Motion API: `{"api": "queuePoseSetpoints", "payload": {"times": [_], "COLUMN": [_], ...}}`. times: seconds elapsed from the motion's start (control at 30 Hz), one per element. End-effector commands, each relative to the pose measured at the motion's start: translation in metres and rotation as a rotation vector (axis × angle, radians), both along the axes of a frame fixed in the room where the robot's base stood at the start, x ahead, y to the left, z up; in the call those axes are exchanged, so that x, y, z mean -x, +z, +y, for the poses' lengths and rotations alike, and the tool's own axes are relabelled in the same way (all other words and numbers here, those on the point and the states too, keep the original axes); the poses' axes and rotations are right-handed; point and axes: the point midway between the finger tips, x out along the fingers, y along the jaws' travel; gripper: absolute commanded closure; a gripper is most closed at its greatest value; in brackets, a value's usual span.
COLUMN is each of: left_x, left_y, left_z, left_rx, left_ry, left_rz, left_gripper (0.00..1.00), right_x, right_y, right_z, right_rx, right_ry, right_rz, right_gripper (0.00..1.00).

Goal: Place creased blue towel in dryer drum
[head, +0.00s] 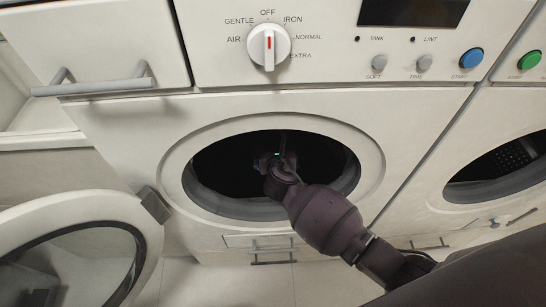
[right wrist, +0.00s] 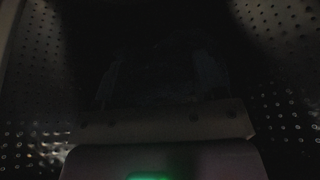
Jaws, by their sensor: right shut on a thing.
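The dryer drum (head: 222,163) is open in the middle of the head view, and its inside is very dark. My right arm reaches in through the round opening, with the right gripper (head: 277,158) inside the drum. In the right wrist view a faint dark bluish shape, which seems to be the creased blue towel (right wrist: 165,75), lies at the fingers, and my right gripper is shut on it. The towel's outline and folds are mostly lost in the dark. Perforated drum walls (right wrist: 285,120) show on both sides. My left gripper is out of view.
The round dryer door (head: 75,203) stands swung open at the left. The control panel with a dial (head: 268,46) is above the opening. A second machine with a perforated drum (head: 500,163) stands at the right. A drawer handle (head: 95,85) sticks out at the upper left.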

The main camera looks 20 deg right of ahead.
Motion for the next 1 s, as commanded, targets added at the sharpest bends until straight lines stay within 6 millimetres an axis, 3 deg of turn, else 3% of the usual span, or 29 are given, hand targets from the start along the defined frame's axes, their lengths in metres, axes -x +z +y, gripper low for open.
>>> {"api": "queuePoseSetpoints", "payload": {"times": [0.17,0.4,0.6,0.9,0.93,1.0], "left_x": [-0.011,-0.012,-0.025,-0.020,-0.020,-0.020], "left_y": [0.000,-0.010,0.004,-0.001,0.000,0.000], "left_z": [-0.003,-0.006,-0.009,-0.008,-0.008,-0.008], "left_rx": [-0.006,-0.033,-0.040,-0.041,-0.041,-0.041], "left_ry": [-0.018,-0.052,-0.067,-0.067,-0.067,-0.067], "left_rz": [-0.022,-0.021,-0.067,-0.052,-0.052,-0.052], "left_gripper": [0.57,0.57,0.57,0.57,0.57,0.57], "right_x": [0.000,0.002,-0.001,-0.001,-0.001,-0.001], "right_y": [-0.015,-0.055,-0.053,-0.056,-0.056,-0.056], "right_z": [0.000,0.000,0.000,0.000,0.000,0.000], "right_rx": [-0.001,0.000,0.000,0.001,0.000,0.000], "right_ry": [0.000,0.000,0.000,0.000,0.000,0.000], "right_rz": [0.002,0.008,-0.003,-0.003,-0.003,-0.003], "right_gripper": [0.63,0.63,0.63,0.63,0.31,0.20]}}
